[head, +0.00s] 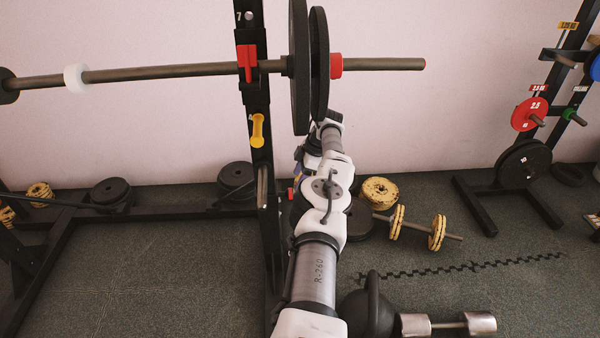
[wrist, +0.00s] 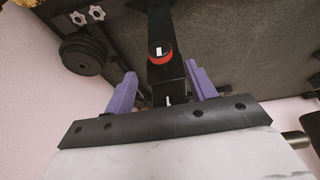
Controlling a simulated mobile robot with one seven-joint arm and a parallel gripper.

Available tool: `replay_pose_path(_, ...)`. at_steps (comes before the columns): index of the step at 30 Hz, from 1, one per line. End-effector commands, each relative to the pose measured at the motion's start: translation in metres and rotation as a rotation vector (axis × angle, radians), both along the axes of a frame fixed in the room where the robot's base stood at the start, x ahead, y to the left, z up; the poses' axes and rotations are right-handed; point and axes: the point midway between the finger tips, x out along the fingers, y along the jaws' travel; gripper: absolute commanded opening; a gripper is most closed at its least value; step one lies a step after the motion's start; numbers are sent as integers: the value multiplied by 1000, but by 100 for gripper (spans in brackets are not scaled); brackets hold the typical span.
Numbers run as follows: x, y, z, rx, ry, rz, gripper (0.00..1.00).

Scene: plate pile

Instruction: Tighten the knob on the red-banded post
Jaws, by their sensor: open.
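In the wrist view a round black knob (wrist: 160,54) with a red band and a white mark sits on a dark post (wrist: 160,22). My gripper (wrist: 162,68) is open, with one purple finger on each side of the knob and post. I see no contact between the fingers and the knob. In the head view the black rack post (head: 258,105) stands just left of my arm. A small red spot (head: 290,193) shows beside the post near a purple finger (head: 297,170). My arm hides most of the gripper there.
A barbell (head: 180,71) with black plates (head: 300,65) lies across the rack above my gripper. A red holder (head: 246,62) and yellow piece (head: 257,130) are on the post. A kettlebell (head: 372,305) and dumbbell (head: 448,324) lie at the lower right.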

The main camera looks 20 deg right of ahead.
Motion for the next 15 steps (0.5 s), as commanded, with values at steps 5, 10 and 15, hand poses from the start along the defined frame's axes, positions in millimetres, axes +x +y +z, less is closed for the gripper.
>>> replay_pose_path(5,-1,1,25,1,0,5,56)
replay_pose_path(10,-2,1,32,0,-1,8,56)
replay_pose_path(15,-2,1,32,0,-1,8,56)
